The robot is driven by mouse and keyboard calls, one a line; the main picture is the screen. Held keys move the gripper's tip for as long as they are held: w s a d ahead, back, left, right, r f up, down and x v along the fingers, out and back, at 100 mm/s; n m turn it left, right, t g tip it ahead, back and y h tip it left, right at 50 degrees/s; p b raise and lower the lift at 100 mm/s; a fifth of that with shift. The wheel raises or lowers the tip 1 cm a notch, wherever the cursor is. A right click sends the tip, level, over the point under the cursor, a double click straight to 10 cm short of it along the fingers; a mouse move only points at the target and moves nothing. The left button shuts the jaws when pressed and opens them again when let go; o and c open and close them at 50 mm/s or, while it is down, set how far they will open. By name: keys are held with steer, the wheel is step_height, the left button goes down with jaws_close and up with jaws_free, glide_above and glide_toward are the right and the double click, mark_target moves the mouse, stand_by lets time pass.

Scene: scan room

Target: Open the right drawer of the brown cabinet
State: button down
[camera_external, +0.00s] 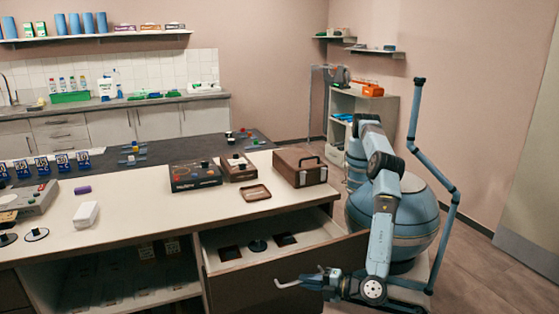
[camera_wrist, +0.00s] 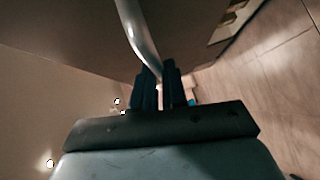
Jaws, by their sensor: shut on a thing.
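The right drawer (camera_external: 290,263) of the brown cabinet with a white top (camera_external: 130,205) stands pulled out under the right end of the counter. Its dark brown front carries a pale metal handle (camera_external: 287,284), which shows as a curved bar in the wrist view (camera_wrist: 135,32). My gripper (camera_external: 318,279) is at the right end of this handle, low in front of the drawer. In the wrist view its dark fingers (camera_wrist: 160,78) are closed around the handle's end. The exact contact is partly hidden between the fingers.
Inside the drawer lie a round black piece (camera_external: 257,246) and dark square pieces. A brown case (camera_external: 299,167), a small tray (camera_external: 256,193) and boxes stand on the counter above. An open shelf (camera_external: 125,280) is left of the drawer. Floor is free at right.

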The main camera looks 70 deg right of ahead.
steer(key=shift+s+a+f, duration=0.2)
steer(key=shift+s+a, duration=0.25)
steer(key=shift+s, duration=0.1)
steer(key=shift+s+a+f, duration=0.15)
steer(key=shift+s+a, duration=0.3)
steer(key=shift+s, duration=0.05)
steer(key=c, duration=1.5)
jaws_free()
steer(key=o, duration=0.3)
steer(key=shift+a+r, duration=0.15)
steer(key=shift+o, duration=0.2)
steer(key=s+r, duration=0.1)
steer(key=s, duration=0.6)
steer(key=shift+s, duration=0.2)
